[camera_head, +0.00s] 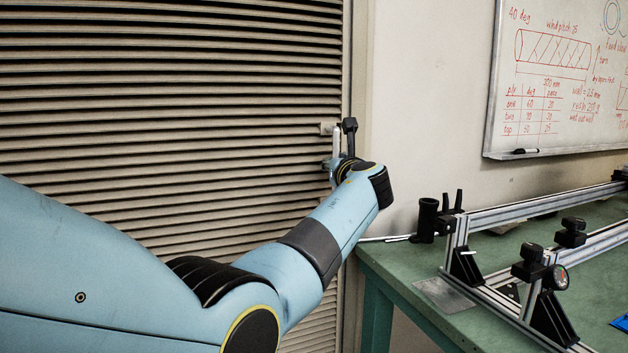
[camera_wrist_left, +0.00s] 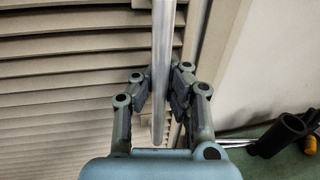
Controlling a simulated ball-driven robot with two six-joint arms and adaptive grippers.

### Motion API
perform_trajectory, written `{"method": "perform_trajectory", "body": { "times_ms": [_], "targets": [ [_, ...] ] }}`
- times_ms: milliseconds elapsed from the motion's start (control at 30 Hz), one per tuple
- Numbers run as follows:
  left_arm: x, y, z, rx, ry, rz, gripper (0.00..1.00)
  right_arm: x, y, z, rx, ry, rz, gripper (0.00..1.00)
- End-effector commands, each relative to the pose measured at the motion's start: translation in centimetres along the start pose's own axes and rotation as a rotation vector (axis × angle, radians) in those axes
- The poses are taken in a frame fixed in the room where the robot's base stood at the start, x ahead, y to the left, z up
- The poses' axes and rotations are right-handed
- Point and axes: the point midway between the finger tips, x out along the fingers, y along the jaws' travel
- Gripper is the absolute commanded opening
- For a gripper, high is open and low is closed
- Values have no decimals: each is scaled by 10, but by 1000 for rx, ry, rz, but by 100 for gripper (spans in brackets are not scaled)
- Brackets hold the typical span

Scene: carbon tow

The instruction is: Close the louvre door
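The louvre door (camera_head: 180,110), with beige horizontal slats, fills the left of the head view; it also shows in the wrist view (camera_wrist_left: 60,75). Its right edge is close beside the pale frame (camera_head: 357,60); I cannot tell whether a gap is left. A light metal bar handle (camera_head: 336,143) stands upright near that edge and runs down the middle of the left wrist view (camera_wrist_left: 163,60). My left gripper (camera_head: 343,148) is at the handle, with fingers (camera_wrist_left: 162,85) closed in on both sides of the bar. My right gripper is out of view.
A green workbench (camera_head: 400,262) stands right of the door, carrying an aluminium rail frame (camera_head: 540,210) with black clamps. A whiteboard (camera_head: 560,80) hangs on the wall above.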

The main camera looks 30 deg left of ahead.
Motion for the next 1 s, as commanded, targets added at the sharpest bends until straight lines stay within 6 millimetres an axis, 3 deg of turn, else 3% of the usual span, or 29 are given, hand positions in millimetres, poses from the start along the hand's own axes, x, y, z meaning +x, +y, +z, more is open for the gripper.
{"method": "perform_trajectory", "body": {
  "times_ms": [33, 200, 667, 933, 1000],
  "targets": [
    [-2, -11, -11, -1, 13, -7, 0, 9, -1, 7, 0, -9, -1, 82],
    [0, -25, -10, -1, 13, -8, 0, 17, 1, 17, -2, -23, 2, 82],
    [1, -30, -8, -1, 15, -9, 0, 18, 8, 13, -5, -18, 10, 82],
    [2, -28, -5, -1, 10, -6, 35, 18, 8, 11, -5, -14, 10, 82],
    [3, -28, -4, -1, 9, -5, 38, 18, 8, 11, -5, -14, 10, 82]
  ]
}}
